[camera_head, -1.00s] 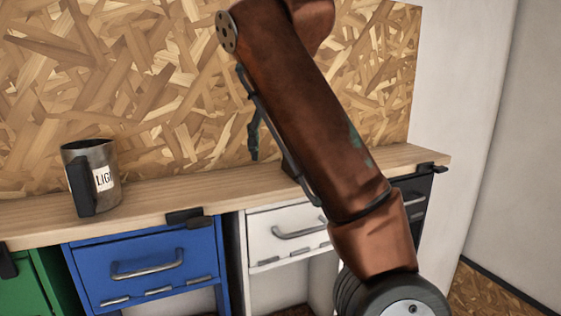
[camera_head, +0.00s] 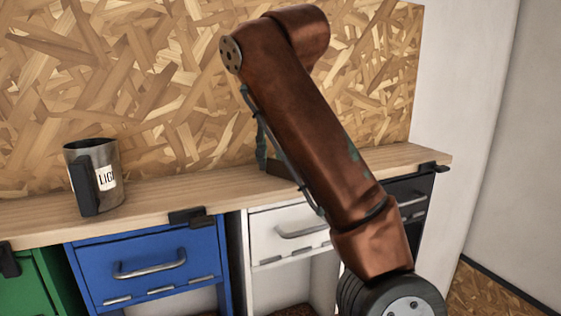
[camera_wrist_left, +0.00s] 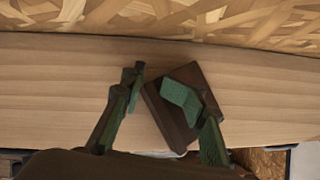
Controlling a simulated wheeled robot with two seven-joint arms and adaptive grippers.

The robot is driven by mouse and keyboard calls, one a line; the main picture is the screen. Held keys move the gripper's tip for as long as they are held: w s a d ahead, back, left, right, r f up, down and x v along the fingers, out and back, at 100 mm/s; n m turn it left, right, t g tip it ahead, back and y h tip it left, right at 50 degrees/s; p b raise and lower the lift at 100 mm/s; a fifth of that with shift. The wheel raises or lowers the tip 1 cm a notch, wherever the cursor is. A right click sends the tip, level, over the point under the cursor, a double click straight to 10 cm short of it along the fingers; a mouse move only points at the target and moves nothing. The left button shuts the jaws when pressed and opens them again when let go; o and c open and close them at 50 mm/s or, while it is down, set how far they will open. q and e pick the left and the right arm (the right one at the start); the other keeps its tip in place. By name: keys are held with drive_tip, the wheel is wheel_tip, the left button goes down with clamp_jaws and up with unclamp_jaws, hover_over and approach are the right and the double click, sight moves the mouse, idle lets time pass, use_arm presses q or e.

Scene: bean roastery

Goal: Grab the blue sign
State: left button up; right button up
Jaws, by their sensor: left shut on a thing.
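I see no blue sign face in either view. A dark brown block (camera_wrist_left: 174,122), flat and set at an angle, is on the wooden bench in the left wrist view. It also shows in part behind my arm in the head view (camera_head: 279,168). My left gripper (camera_wrist_left: 156,84) is shut on this block, one green finger lying over it and the other by its left side. In the head view only a green finger of my left gripper (camera_head: 261,146) shows; my arm hides the rest. My right gripper is not in view.
A metal mug (camera_head: 106,190) with a black handle and a label stands on the bench (camera_head: 160,197) at left. Green (camera_head: 22,290), blue (camera_head: 150,262), white (camera_head: 285,232) and dark (camera_head: 412,198) drawer fronts lie below. A chipboard wall (camera_head: 120,80) rises behind. The bench between mug and gripper is clear.

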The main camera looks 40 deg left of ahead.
use_arm(q)
drive_tip(key=shift+w+d+f, duration=0.1)
drive_tip(key=shift+c, duration=0.9)
